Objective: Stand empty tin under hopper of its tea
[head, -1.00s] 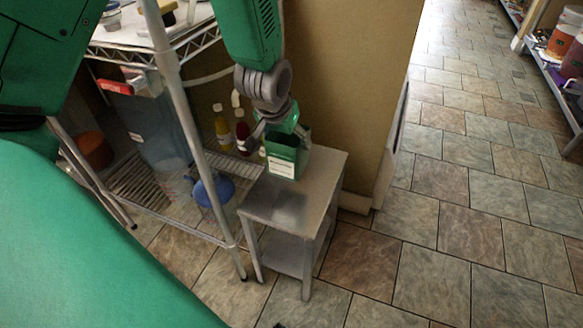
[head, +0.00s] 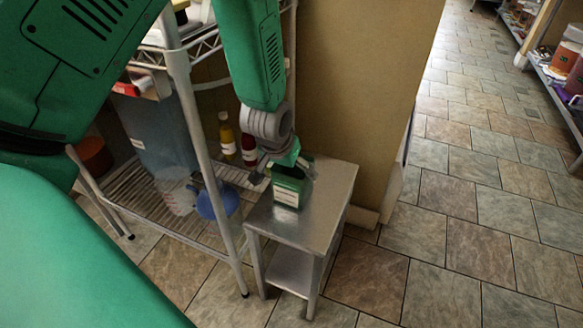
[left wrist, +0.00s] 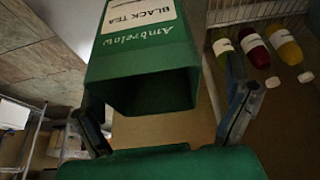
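The green tea tin (head: 289,188), labelled "BLACK TEA" in the left wrist view (left wrist: 147,50), appears to stand upright on a small steel table (head: 325,205). Its open, dark mouth faces the left wrist camera. My left gripper (head: 284,170) is low over the tin. In the left wrist view its fingers (left wrist: 166,105) are spread to either side of the tin. A gap shows between the tin and the right-hand finger; the left-hand finger is close to the tin's edge. I cannot make out a hopper. My right gripper is not in view.
A wire rack (head: 195,130) stands left of the table, holding a yellow bottle (head: 227,138), a red bottle (head: 248,150) and a blue round thing (head: 217,200). A brown wall (head: 350,90) rises behind the table. Tiled floor (head: 450,210) is open to the right.

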